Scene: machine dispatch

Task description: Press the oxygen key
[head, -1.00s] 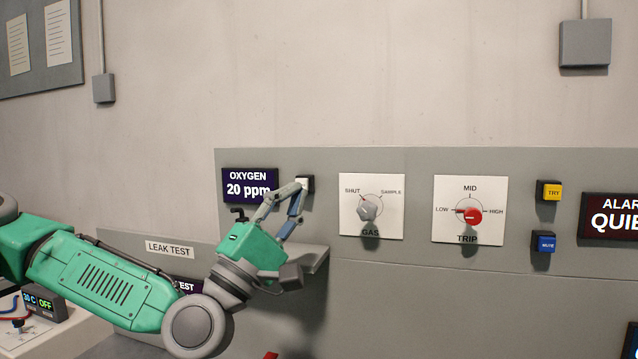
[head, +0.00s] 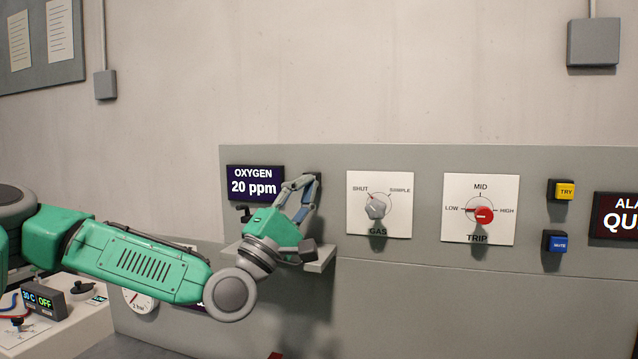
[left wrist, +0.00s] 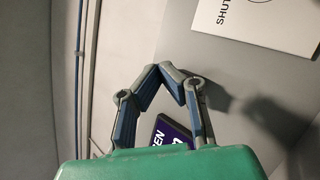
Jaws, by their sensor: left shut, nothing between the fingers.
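The oxygen display (head: 255,183) on the grey panel reads "OXYGEN 20 ppm". Part of it also shows in the left wrist view (left wrist: 170,132). The key just right of the display is almost wholly covered by my left gripper (head: 309,181); only a dark edge shows there. The left fingertips are together and empty, in front of the key. I cannot tell whether they touch it. In the left wrist view the fingers (left wrist: 171,77) close to a point, and the key cannot be made out. My right gripper is not in view.
A shelf (head: 322,260) juts out below the gripper. To the right are the GAS knob (head: 376,208), the red TRIP knob (head: 483,215), the yellow TRY key (head: 562,190) and the blue MUTE key (head: 555,243). A bench instrument (head: 60,325) stands lower left.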

